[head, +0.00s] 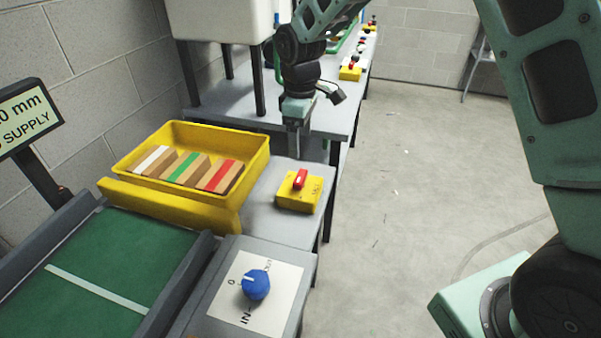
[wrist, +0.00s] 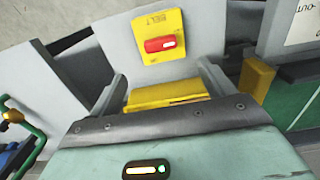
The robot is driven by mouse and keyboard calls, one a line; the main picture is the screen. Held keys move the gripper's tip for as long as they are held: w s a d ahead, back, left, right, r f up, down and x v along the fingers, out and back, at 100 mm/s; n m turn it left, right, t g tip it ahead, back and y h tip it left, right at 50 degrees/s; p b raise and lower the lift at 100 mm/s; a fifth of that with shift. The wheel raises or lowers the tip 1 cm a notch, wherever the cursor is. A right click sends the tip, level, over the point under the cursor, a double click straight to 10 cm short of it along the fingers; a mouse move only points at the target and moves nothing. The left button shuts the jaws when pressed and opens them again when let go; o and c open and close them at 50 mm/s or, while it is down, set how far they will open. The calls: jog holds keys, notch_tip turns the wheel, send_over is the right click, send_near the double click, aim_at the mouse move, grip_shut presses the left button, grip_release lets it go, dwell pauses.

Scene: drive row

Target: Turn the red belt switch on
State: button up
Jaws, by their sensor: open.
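The red belt switch (head: 300,179) is a red handle on a yellow box (head: 287,203) on the grey bench, right of the yellow bin. In the wrist view the red handle (wrist: 153,45) lies crosswise with a pale mark at its right end, on a yellow plate (wrist: 170,20) lettered BELT. My gripper (head: 297,145) points down above and behind the switch in the head view. In the wrist view my gripper (wrist: 163,75) has its fingers spread apart, with nothing held. The handle shows beyond the fingertips, apart from them.
A yellow bin (head: 258,158) with striped blocks stands left of the switch. A blue knob (head: 255,284) on a grey panel and a green belt (head: 115,262) are nearer. A white container (head: 225,20) stands on legs behind. The floor at right is clear.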

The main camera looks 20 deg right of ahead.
aim_at(301, 176)
notch_tip(301, 176, down, 12)
jog(key=shift+r, duration=0.25)
jog(key=c, duration=1)
